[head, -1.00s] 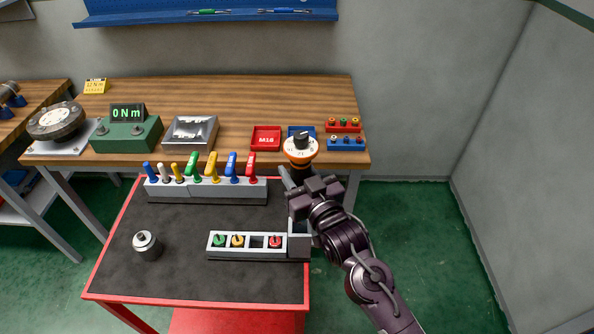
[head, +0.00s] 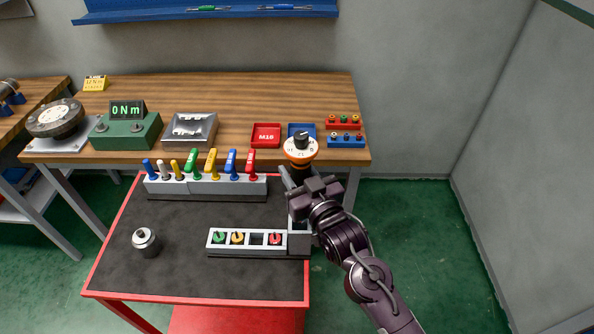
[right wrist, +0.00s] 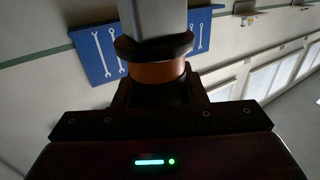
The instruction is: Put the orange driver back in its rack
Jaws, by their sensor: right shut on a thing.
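The orange driver (head: 300,152) has a white and orange dial head with a black knob on top. My right gripper (head: 308,186) is shut on it below the dial and hides much of its body. In the right wrist view its orange band (right wrist: 158,73) and a grey length beyond a dark collar show close up. The low grey rack (head: 218,251) holds green, yellow and red pieces, with one empty square opening between yellow and red. The driver is over the rack's right end, where a grey upright part stands; whether they touch cannot be told. My left gripper is out of view.
A rack of coloured handles (head: 240,191) stands at the back of the red cart (head: 110,285). A grey cylinder (head: 145,241) sits front left. The bench behind holds a green meter (head: 125,132), a grey tray (head: 190,130) and a red tray (head: 266,135).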

